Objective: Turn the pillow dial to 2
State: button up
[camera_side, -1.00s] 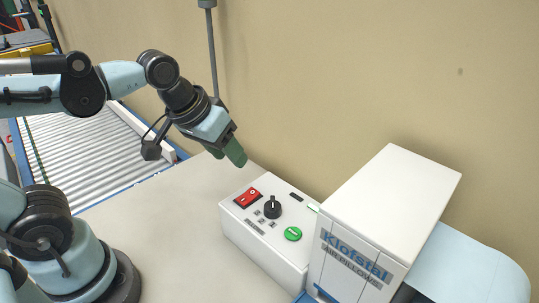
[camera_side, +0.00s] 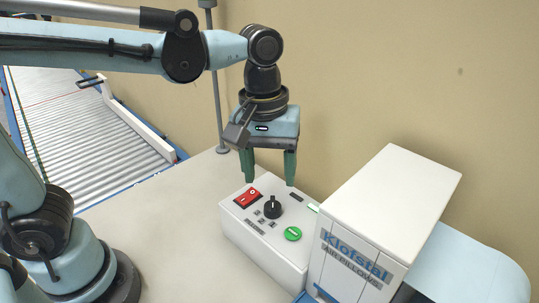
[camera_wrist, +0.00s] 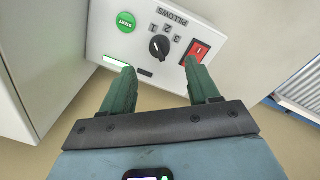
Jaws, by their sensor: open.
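The pillow dial (camera_side: 272,207) is a black knob on top of a white control box (camera_side: 262,247). In the wrist view the dial (camera_wrist: 159,47) sits beside the numbers 1, 2 and 3 (camera_wrist: 166,30) under the word PILLOWS. Its white pointer line shows, but I cannot tell surely which number it marks. My gripper (camera_side: 269,180) is open and empty, fingers pointing down, above the dial and apart from it. In the wrist view the green fingers (camera_wrist: 163,83) are spread, with the dial beyond their tips.
A red switch (camera_side: 248,197) and a green START button (camera_side: 293,233) flank the dial closely. The white air pillow machine (camera_side: 378,220) stands tall to the right of the box. A roller conveyor (camera_side: 80,130) lies at the left.

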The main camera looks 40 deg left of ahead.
aim_at(272, 200)
jog(key=shift+w+d+f, duration=0.1)
jog(key=shift+f, duration=1.65)
jog(key=shift+w+d+f, duration=0.1)
jog(key=shift+f, duration=1.65)
jog(key=c, duration=1)
jog(key=shift+m, duration=0.4)
jog(key=m, duration=0.3)
jog(key=shift+m, duration=0.3)
jog(key=m, duration=0.4)
jog(key=shift+m+g, duration=0.3)
jog(key=shift+m, duration=0.1)
